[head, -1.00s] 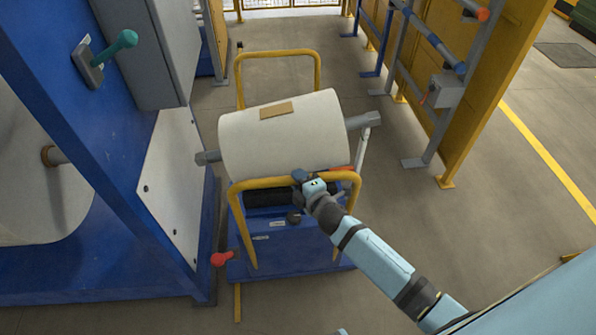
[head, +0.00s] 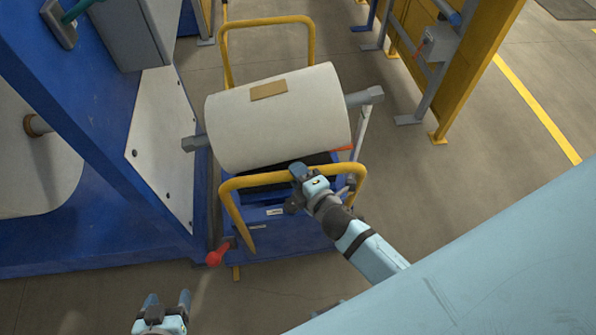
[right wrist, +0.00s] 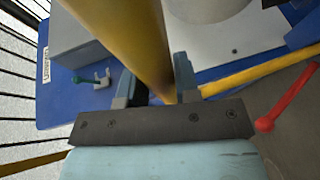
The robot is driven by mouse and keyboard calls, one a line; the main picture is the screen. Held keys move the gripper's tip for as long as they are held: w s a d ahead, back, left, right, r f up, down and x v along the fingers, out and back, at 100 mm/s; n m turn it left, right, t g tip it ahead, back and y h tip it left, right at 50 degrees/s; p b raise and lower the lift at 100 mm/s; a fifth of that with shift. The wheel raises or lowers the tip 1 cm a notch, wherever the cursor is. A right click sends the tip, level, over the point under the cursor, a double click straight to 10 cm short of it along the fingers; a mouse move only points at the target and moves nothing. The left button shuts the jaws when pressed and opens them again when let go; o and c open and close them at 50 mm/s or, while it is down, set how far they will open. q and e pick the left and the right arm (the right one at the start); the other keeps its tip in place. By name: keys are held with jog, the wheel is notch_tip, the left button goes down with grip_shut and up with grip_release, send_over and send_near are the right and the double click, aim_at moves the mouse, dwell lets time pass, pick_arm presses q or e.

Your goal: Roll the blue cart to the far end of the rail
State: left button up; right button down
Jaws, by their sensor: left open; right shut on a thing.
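The blue cart (head: 290,236) stands on the floor beside the blue machine, carrying a large white film roll (head: 275,125) with a tan label and a grey shaft sticking out at both ends. My right gripper (head: 298,172) is shut on the cart's near yellow handle (head: 240,181). In the right wrist view the yellow handle bar (right wrist: 128,45) runs between the fingers of the right gripper (right wrist: 155,92). My left gripper (head: 167,302) is open and empty at the bottom of the head view, apart from the cart.
The blue machine (head: 110,130) stands close on the left. A red-knobbed lever (head: 216,256) sticks out at the cart's lower left. A yellow frame panel (head: 470,60) stands at the right. Floor is open between cart and panel.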

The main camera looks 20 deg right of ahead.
jog(key=shift+s+f, duration=0.1)
jog(key=shift+f, duration=0.1)
jog(key=c, duration=0.8)
grip_release()
jog(key=shift+c, duration=0.2)
jog(key=shift+r, duration=0.1)
jog(key=b+v, duration=0.2)
jog(key=v, duration=1.1)
jog(key=shift+s+b, duration=0.35)
jog(key=shift+b, duration=0.05)
jog(key=shift+r, duration=0.1)
